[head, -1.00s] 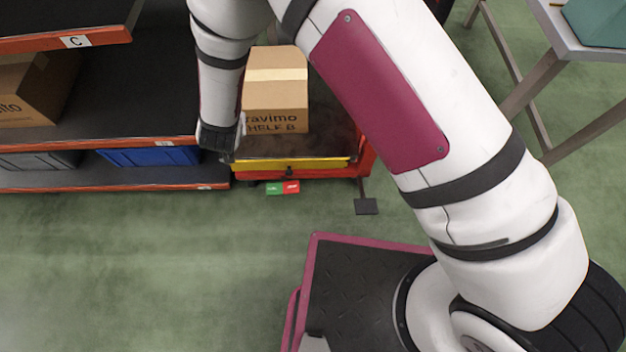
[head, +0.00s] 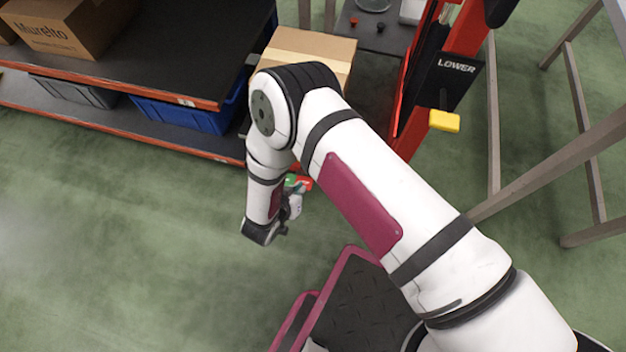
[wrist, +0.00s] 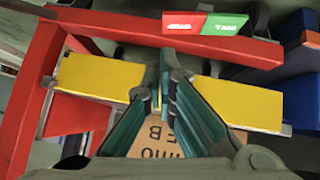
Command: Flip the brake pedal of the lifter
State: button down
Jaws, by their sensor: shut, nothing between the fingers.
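The brake pedal (wrist: 205,24) is a small plate, half red and half green, at the red lower frame (wrist: 110,22) of the lifter. It lies at the top of the wrist view, right of centre. In the head view the pedal (head: 300,181) shows only partly behind my wrist and gripper. My gripper (wrist: 166,85) is shut and empty. In the wrist view its fingertips appear below the pedal, apart from it, in front of the yellow front edge (wrist: 240,103) of the lifter. In the head view my gripper (head: 294,205) is small and partly hidden by my arm.
A cardboard box (head: 315,52) stands on the lifter. The lifter's red mast (head: 463,35) carries a black LOWER plate (head: 440,82) and a yellow pad (head: 445,120). A shelf (head: 170,88) with a blue bin (head: 185,112) stands at left. Green floor is clear at lower left.

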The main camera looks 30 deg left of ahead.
jog(key=shift+w, duration=0.1)
jog(key=b+x, duration=0.4)
jog(key=x, duration=0.6)
dwell(0.3)
jog(key=shift+d+f+y, duration=0.2)
jog(key=shift+y, duration=0.1)
jog(key=f+y, duration=0.1)
jog(key=d+f+m+y, duration=0.1)
jog(key=shift+w+d+f+m+g, duration=0.1)
jog(key=shift+d+f+m+g, duration=0.1)
jog(key=shift+f+m+g, duration=0.15)
jog(key=shift+r, duration=0.1)
jog(key=v, duration=1.2)
jog(key=shift+d, duration=0.2)
